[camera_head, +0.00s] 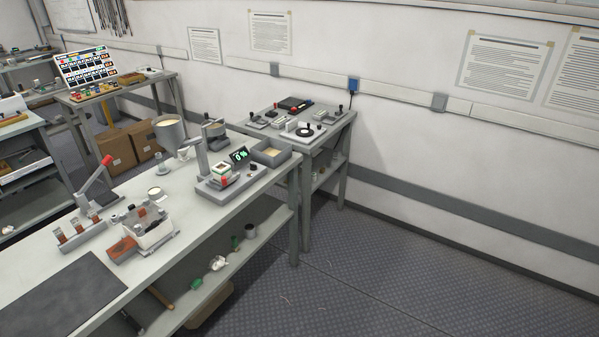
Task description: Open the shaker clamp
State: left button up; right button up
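A grey bench device (232,181) with an upright post and a small dark display (239,155) showing green digits stands on the near workbench. It looks like the shaker. A small block with white, green and red parts (221,173) sits on its base. At this size I cannot tell which part is the clamp, or whether it is open or closed. Neither of my grippers is in view.
The workbench (185,200) also carries a red-handled lever fixture (93,181), a white bin (152,231), a grey funnel (170,130), a grey tray (271,152) and a dark mat (62,295). A second table (338,122) stands behind. The floor (400,285) at right is clear.

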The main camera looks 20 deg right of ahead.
aim_at(226, 182)
jog(key=z, duration=0.2)
jog(key=i+z, duration=0.45)
jog(key=i+j+z, duration=0.15)
jog(key=i+z, duration=0.25)
jog(key=i, duration=0.2)
